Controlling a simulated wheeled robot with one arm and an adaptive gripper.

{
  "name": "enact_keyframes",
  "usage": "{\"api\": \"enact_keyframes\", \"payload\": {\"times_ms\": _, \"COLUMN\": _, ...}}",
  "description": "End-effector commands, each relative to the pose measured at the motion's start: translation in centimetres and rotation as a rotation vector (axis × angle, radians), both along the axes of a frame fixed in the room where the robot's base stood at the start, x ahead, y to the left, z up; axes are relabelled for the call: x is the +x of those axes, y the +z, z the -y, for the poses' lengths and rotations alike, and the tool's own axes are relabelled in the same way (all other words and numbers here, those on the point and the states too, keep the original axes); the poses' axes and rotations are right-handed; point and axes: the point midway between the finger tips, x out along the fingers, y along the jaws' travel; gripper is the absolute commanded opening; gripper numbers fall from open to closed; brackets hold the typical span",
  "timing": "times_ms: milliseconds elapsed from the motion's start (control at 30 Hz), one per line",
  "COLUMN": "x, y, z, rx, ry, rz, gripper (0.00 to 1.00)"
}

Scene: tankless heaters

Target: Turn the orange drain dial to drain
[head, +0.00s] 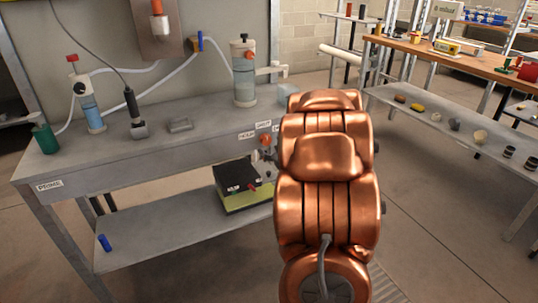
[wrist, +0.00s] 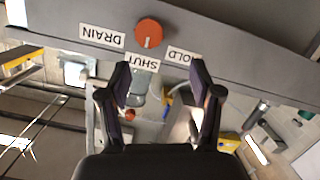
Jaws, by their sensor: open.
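The orange drain dial (wrist: 149,33) is on the front edge of the grey bench, and it also shows small beside my arm in the head view (head: 265,141). In the wrist view its labels appear upside down: DRAIN (wrist: 102,35) to the left, SHUT (wrist: 143,63) just below and HOLD (wrist: 182,56) to the right. The dial's white mark points down toward SHUT. My gripper (wrist: 160,64) is open and empty, its fingers apart on either side below the dial in the picture. I see no contact with the dial. The head view hides most of my gripper behind my arm.
Another workbench (head: 460,58) stands at right, with open floor between.

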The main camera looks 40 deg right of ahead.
Motion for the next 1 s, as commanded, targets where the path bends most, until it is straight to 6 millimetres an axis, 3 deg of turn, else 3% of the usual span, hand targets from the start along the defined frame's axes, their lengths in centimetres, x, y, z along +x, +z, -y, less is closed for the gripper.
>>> {"api": "enact_keyframes", "payload": {"times_ms": 33, "x": -0.5, "y": -1.7, "z": 0.8, "rx": 0.002, "ry": 0.006, "rz": 0.037, "gripper": 0.64}}
{"api": "enact_keyframes", "payload": {"times_ms": 100, "x": -0.8, "y": -2.2, "z": 1.3, "rx": -0.001, "ry": 0.024, "rz": 0.093, "gripper": 0.64}}
{"api": "enact_keyframes", "payload": {"times_ms": 400, "x": -1.5, "y": -2.4, "z": 2.0, "rx": -0.007, "ry": 0.061, "rz": 0.215, "gripper": 0.64}}
{"api": "enact_keyframes", "payload": {"times_ms": 1000, "x": 5.2, "y": -2.4, "z": 3.9, "rx": -0.006, "ry": 0.063, "rz": 0.215, "gripper": 0.64}}
